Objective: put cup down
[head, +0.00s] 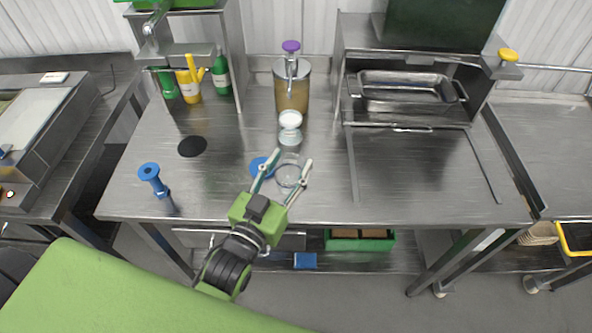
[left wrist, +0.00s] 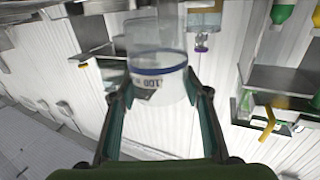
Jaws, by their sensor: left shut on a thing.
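A clear cup (head: 288,176) is between the fingers of my left gripper (head: 292,160), above the front middle of the steel table. My left gripper is shut on it. In the left wrist view the clear cup (left wrist: 158,85) shows a blue band and a printed label, with a green finger on each side. I cannot tell exactly how far its base is from the tabletop. My right gripper is not in view.
A blue disc (head: 261,167) lies just left of the cup, a black disc (head: 192,146) further left. A white-topped clear container (head: 290,122) stands behind, before a purple-topped dispenser (head: 291,90). A blue-handled tool (head: 151,174) stands left.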

